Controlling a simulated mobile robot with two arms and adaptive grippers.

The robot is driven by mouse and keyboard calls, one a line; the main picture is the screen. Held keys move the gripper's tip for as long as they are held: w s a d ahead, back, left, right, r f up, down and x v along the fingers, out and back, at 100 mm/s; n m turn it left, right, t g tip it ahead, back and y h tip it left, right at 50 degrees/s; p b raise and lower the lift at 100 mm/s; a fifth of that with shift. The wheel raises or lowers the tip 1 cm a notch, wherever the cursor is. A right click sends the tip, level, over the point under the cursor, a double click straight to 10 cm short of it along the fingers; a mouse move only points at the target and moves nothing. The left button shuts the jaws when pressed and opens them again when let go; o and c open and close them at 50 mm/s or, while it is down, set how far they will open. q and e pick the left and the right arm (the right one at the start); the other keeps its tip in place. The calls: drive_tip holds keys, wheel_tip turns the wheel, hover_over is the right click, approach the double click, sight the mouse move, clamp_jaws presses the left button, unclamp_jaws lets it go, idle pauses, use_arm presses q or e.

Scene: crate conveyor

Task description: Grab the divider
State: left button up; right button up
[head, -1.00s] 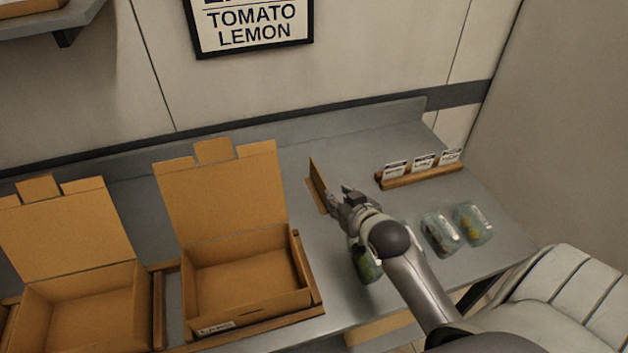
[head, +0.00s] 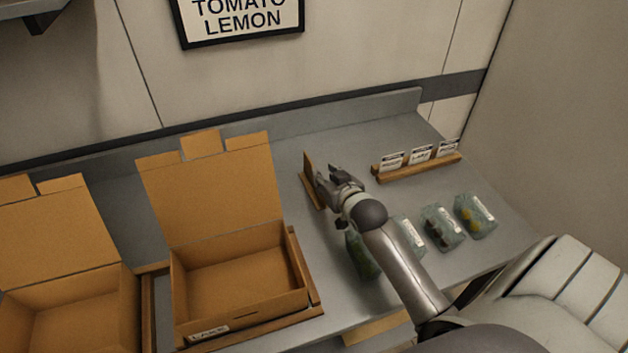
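The divider (head: 310,177) is a thin brown cardboard panel. It stands upright in a low wooden holder on the grey table, to the right of the nearer open box. My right gripper (head: 318,182) is at the divider's right side, with its fingers right by the panel. The fingers look apart, but I cannot tell whether they touch the panel or lie around it. Part of the divider is hidden behind the fingers. My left gripper is not in view.
Two open cardboard boxes, one in the middle (head: 240,285) and one at the left (head: 75,315), stand on the table. Several clear produce packs (head: 474,215) lie at the right, some partly behind my arm. A wooden card rack (head: 418,167) stands at the back right.

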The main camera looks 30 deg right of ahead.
drive_tip(key=x, duration=0.1)
drive_tip(key=p+x, duration=0.1)
drive_tip(key=x, duration=0.2)
drive_tip(key=shift+w+a, duration=0.25)
drive_tip(key=shift+a, duration=0.05)
drive_tip(key=shift+w+d+f+p, duration=0.15)
drive_tip(key=shift+w+f+p, duration=0.2)
drive_tip(key=shift+w, duration=0.15)
clamp_jaws()
